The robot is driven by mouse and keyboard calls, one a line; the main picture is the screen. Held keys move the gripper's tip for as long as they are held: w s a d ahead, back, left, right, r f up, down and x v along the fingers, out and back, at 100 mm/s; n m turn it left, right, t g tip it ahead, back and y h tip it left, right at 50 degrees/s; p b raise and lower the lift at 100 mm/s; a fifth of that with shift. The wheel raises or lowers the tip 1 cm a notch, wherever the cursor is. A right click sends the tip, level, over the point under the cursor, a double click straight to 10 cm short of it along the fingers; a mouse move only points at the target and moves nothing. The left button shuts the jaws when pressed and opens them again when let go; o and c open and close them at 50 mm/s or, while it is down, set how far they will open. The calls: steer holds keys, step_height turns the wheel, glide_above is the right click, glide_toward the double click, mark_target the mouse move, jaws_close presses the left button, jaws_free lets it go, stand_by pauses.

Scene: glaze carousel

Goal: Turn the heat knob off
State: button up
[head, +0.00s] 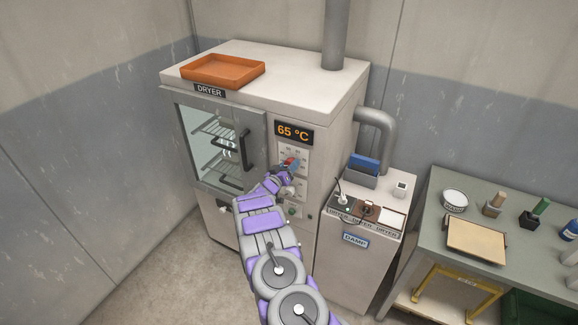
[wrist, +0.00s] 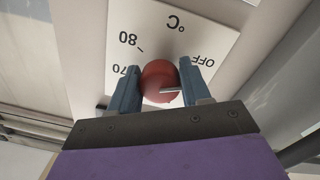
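The heat knob (wrist: 160,80) is red and round. It sits on a white dial plate (wrist: 185,35) marked °C, 80, 70 and OFF, upside down in the wrist view. A pale pointer line on the knob runs toward the right finger, below the OFF mark. My gripper (wrist: 160,85) has its two blue-grey fingers on either side of the knob, seemingly touching both sides. In the head view my gripper (head: 287,166) reaches the dryer's control panel, where a bit of red shows. The dryer's display (head: 293,134) reads 65 °C.
The dryer (head: 275,90) has a glass door with a black handle (head: 245,148) left of the panel. An orange tray (head: 223,71) lies on top. A grey pipe and a low cabinet (head: 355,255) stand to the right, beside a workbench (head: 515,200) with jars and tools.

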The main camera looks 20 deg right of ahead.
steer(key=o, duration=0.3)
steer(key=shift+w+f, duration=0.1)
steer(key=shift+f, duration=0.15)
steer(key=shift+o, duration=0.6)
steer(key=shift+r, duration=0.2)
steer(key=shift+a, duration=0.1)
steer(key=v, duration=1.7)
steer(key=shift+a, duration=0.15)
